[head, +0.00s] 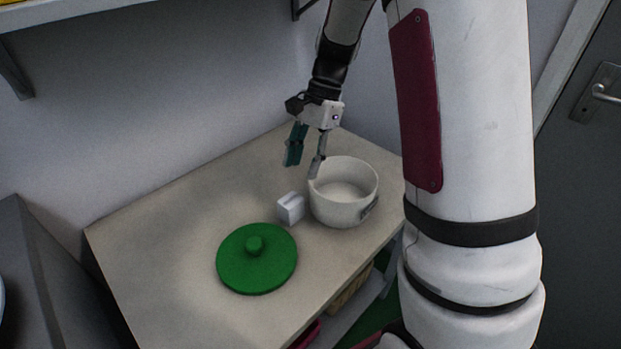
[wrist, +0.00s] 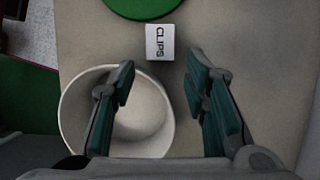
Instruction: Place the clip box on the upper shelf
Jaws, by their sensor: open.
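The clip box (head: 291,208) is a small white box on the worktop, between the green lid and the white pot. My gripper (head: 304,164) is open and empty, above the worktop beside the pot's rim. In the wrist view my gripper (wrist: 160,78) has its left finger over the pot and its right finger over bare worktop. A shelf (head: 60,12) on the wall at the top left shows only in part.
The white pot (head: 342,205) stands open right of the clip box. The round green lid (head: 256,262) with a knob lies in front of it. The worktop (head: 150,240) is bare on the left. Shelf brackets (head: 14,72) hang from the wall. A dark door (head: 590,160) is at the right.

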